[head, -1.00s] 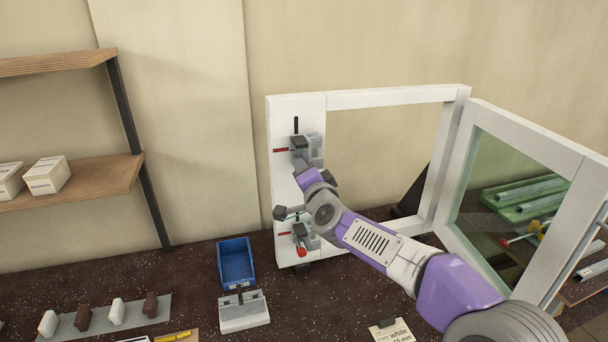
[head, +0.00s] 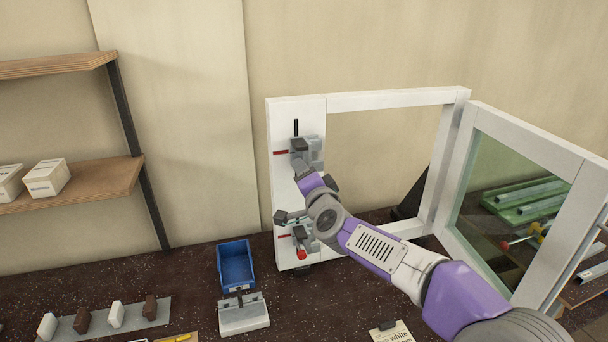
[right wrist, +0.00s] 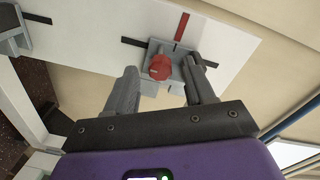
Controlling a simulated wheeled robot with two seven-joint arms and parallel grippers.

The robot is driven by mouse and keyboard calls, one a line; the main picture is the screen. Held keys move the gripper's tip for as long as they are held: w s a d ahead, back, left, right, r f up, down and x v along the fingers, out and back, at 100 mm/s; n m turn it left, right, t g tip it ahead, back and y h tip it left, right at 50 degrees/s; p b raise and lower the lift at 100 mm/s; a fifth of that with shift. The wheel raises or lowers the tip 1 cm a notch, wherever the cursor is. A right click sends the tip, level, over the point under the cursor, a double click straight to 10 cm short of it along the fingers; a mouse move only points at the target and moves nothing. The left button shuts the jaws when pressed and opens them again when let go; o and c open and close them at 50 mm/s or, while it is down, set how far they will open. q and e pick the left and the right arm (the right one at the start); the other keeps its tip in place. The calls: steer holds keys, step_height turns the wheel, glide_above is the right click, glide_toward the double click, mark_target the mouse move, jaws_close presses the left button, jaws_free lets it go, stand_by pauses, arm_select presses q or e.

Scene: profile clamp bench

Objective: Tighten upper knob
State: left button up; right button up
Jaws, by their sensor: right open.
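The upper clamp (head: 316,152) is a grey block on the white left panel of the frame. Its red upper knob (right wrist: 159,67) shows in the right wrist view, between the two fingers of my right gripper (right wrist: 161,76). The fingers are apart, with a gap on each side of the knob; whether the tips reach around it is hard to tell. In the head view my right gripper (head: 303,168) is at the upper clamp and hides its knob. The lower clamp (head: 302,236) has a red knob (head: 301,253). My left gripper is not in view.
The white frame (head: 390,98) stands upright, with a glazed panel (head: 530,145) at its right. A blue bin (head: 236,264), a grey fixture (head: 244,315) and several brown and white blocks (head: 116,312) are on the dark bench. Shelves hold white boxes (head: 46,177) at left.

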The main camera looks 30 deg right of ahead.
steer(key=v, duration=0.6)
steer(key=shift+s, duration=0.35)
steer(key=shift+a+p, duration=0.15)
steer(key=shift+p, duration=0.2)
